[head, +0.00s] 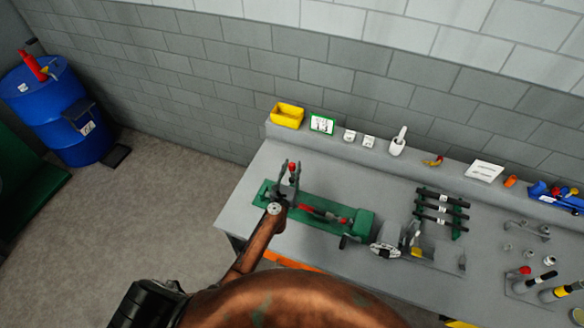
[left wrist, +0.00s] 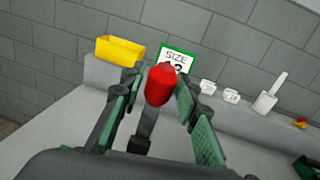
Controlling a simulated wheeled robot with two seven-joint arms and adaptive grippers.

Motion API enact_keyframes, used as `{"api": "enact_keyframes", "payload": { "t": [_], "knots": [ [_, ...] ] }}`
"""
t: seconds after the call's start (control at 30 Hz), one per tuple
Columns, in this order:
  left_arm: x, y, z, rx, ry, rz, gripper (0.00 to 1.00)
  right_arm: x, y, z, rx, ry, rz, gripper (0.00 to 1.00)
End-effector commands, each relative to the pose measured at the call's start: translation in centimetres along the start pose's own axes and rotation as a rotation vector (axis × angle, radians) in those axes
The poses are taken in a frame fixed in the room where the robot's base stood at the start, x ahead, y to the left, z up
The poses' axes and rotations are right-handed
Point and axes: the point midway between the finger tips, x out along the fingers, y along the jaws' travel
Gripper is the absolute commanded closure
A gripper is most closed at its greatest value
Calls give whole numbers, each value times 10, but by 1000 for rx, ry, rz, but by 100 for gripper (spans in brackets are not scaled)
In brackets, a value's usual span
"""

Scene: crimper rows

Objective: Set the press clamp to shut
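The press clamp has a green base (head: 357,225) on the grey bench and a red-and-dark part lying along it. Its lever's red knob (head: 292,167) stands up at the base's left end. My left gripper (head: 290,171) is at that end, its fingers on either side of the knob. In the left wrist view the red knob (left wrist: 160,85) shows between the fingertips on a grey lever. The green finger pads are spread apart, and I see no clear grip on the knob. The lever's foot is partly hidden by my gripper. My right gripper is out of view.
A yellow bin (head: 286,115), a size sign (head: 321,124) and small white blocks stand on the rear ledge. A black-and-green rack (head: 440,212) and a grey device (head: 385,250) are right of the clamp. A blue drum (head: 62,110) stands on the floor at left.

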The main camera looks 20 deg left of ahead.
Motion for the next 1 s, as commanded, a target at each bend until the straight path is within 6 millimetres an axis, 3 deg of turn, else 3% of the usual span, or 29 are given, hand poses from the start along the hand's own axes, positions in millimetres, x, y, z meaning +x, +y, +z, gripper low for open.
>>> {"api": "enact_keyframes", "payload": {
  "t": [0.4, 0.8, 1.0],
  "knots": [
    [0, 0, 0, 0, 0, 0, 100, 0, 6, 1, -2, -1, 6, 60],
    [0, 0, 0, 0, 0, 0, 100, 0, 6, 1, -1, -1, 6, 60],
    [-3, 0, -3, -3, -12, -1, 100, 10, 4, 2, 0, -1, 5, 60]
  ]
}}
